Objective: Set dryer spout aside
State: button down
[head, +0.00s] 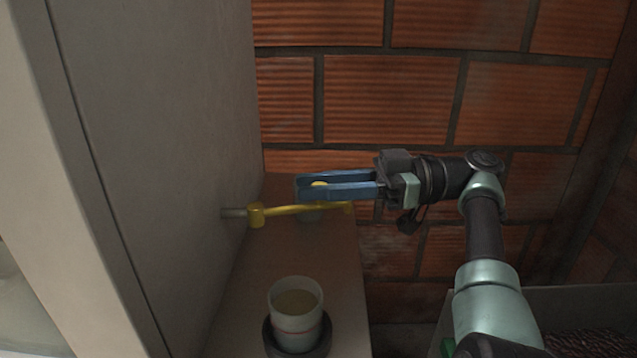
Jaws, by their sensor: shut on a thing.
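The dryer spout (283,210) is a thin yellow pipe in the head view. Its thicker left end sits on a short grey stub coming out of the grey panel, and its bar runs right above a ledge. My gripper (306,187), with blue fingers, reaches in from the right. A small pale piece shows below the bar, too unclear to name.
A white cup (296,325) with tan contents stands on a dark round base (322,344) on the brown ledge (240,318), below and in front of the spout. The grey panel (165,120) closes the left. A brick wall (390,100) stands behind. A bin with dark contents is at lower right.

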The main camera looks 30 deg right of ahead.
jog(key=c, duration=0.7)
grip_release()
jog(key=shift+o, duration=0.2)
notch_tip(320, 180, up, 10)
jog(key=p, duration=0.4)
